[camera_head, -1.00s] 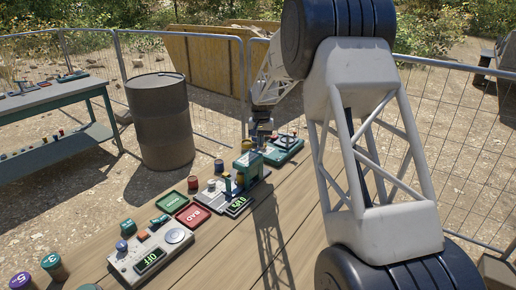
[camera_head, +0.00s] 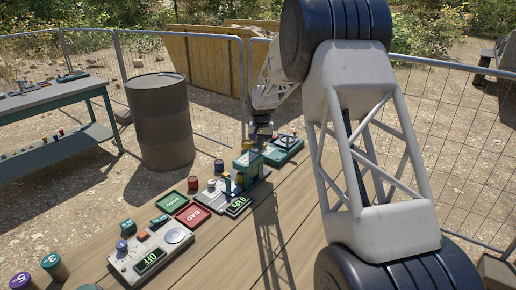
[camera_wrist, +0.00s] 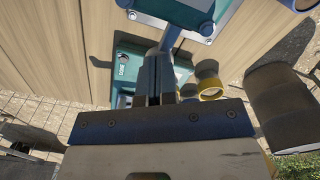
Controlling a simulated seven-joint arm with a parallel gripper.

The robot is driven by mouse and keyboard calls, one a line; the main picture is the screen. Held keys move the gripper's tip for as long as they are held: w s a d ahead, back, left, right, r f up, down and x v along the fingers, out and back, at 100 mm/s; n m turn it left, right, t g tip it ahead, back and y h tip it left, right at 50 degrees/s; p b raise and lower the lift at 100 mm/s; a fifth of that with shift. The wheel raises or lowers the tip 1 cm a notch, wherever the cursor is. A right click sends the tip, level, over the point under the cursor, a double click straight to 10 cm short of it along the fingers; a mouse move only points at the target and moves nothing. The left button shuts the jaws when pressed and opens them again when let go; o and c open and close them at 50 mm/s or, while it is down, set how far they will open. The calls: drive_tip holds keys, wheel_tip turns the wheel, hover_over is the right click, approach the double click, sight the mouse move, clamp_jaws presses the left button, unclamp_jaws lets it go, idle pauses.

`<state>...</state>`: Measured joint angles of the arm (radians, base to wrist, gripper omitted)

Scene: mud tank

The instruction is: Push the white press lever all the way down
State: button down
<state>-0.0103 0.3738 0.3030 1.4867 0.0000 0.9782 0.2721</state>
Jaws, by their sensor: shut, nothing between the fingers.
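The green press (camera_head: 247,164) stands on the wooden table in the head view. In the wrist view its green top (camera_wrist: 178,8) with screws shows at the upper edge. In the head view my gripper (camera_head: 259,137) is small and dark just above the press, and the lever is mostly hidden there.
A scale with a display (camera_head: 239,204) lies before the press. Red (camera_head: 194,214) and green (camera_head: 172,201) trays and a control box (camera_head: 150,252) stand nearer. A green device (camera_head: 284,150) is behind the press. A yellow ring (camera_wrist: 211,90) lies close by my fingers.

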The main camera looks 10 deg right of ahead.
drive_tip(key=shift+f, duration=0.65)
drive_tip(key=shift+r, duration=0.1)
idle(0.9)
wheel_tip(320, 180, up, 10)
idle(1.5)
idle(0.3)
